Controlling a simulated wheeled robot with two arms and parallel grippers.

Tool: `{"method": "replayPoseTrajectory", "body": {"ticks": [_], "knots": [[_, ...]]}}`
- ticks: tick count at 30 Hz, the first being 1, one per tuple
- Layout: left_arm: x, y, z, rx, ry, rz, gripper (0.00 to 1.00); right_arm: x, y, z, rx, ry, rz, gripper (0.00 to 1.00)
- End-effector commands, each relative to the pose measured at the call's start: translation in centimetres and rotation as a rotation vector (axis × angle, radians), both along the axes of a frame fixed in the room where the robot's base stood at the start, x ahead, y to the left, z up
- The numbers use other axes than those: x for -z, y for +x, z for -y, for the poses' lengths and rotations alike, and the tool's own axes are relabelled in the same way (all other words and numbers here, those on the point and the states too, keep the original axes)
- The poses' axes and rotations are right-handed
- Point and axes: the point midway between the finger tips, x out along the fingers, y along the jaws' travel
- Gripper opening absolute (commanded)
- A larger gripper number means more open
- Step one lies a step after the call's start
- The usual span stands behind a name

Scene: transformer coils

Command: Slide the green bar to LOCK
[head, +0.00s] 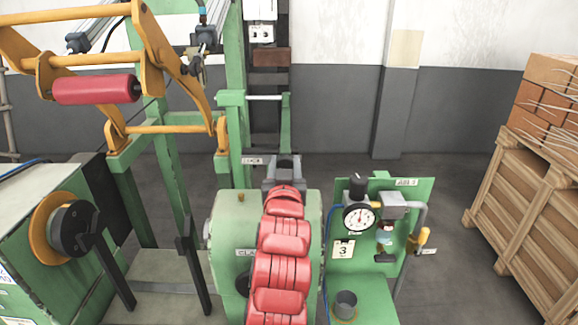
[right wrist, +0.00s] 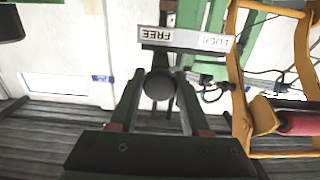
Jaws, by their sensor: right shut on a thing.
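My right gripper (head: 285,160) is at the end of the red arm, just right of a small plate marked LOCK (head: 252,160). In the right wrist view it is shut on a dark round knob (right wrist: 160,84), which sits between the two fingers. The plate (right wrist: 187,40) shows upside down there, with FREE on the left and LOCK on the right. The knob is below the FREE word. Green parts (right wrist: 190,14) show behind the plate. The green bar itself is mostly hidden, and I cannot tell its outline. My left gripper is out of view.
A green frame post (head: 236,130) rises behind the plate. Orange arms with a red roller (head: 95,90) stand at the left. A green panel with a gauge (head: 360,217) is right of my arm.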

Motion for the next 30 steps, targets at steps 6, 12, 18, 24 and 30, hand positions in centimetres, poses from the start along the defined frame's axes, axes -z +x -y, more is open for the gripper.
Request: {"method": "replayPoseTrajectory", "body": {"ticks": [6,12,18,24,30], "knots": [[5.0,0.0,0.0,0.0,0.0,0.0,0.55,0.6,-0.1,-5.4,-0.008,0.001,0.011,0.0],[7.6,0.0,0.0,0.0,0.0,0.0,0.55,0.4,-0.1,-8.6,-0.005,0.002,0.008,0.0],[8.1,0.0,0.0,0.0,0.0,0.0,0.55,-0.1,-0.1,-9.6,-0.003,0.003,0.003,0.0],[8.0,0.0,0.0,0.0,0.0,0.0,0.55,-0.1,-0.1,-9.6,-0.004,0.004,0.003,0.0],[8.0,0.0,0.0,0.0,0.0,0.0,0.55,-0.1,-0.1,-9.6,-0.003,0.004,0.003,0.72]]}}
